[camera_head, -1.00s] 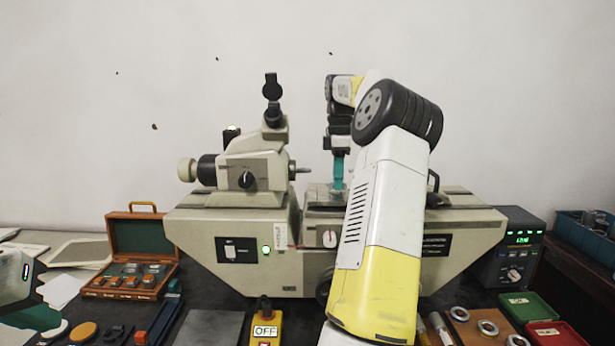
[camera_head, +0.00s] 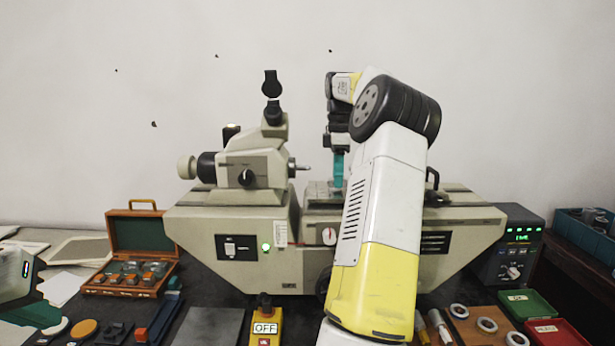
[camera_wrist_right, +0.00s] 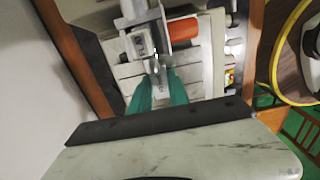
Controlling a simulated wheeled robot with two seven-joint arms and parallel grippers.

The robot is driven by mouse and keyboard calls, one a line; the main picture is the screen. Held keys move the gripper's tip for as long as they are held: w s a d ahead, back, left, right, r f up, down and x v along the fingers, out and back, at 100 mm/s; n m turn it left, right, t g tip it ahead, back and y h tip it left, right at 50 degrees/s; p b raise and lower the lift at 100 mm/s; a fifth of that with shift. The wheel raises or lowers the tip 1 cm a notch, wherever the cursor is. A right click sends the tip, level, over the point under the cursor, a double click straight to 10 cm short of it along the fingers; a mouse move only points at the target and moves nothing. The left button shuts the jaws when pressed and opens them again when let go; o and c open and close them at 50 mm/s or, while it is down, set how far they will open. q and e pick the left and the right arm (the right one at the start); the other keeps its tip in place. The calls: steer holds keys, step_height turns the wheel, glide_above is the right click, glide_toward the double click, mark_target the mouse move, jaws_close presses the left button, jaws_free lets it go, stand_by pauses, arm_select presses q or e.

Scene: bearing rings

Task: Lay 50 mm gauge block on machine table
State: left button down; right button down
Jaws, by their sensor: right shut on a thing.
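My right gripper (camera_head: 338,183) has its teal fingers pointing down over the machine table (camera_head: 316,196), partly hidden by my own arm in the head view. In the right wrist view, my right gripper (camera_wrist_right: 157,82) is shut on a small grey metal piece, seemingly the 50 mm gauge block (camera_wrist_right: 160,76), over the pale slotted machine table (camera_wrist_right: 207,76). Whether the block touches the table cannot be told. My left gripper (camera_head: 38,312) is at the left edge, partly cut off; its opening is unclear.
The measuring head (camera_head: 250,165) stands left of the table. An open gauge-block case (camera_head: 140,235), a yellow switch box (camera_head: 266,322), rings (camera_head: 487,325) and red (camera_head: 552,332) and green (camera_head: 525,303) trays are around.

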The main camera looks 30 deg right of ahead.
steer(key=shift+f, duration=0.3)
stand_by(0.5)
steer(key=c, duration=1.2)
jaws_free()
steer(key=shift+o, duration=0.2)
steer(key=shift+r, duration=0.1)
steer(key=shift+r, duration=4.15)
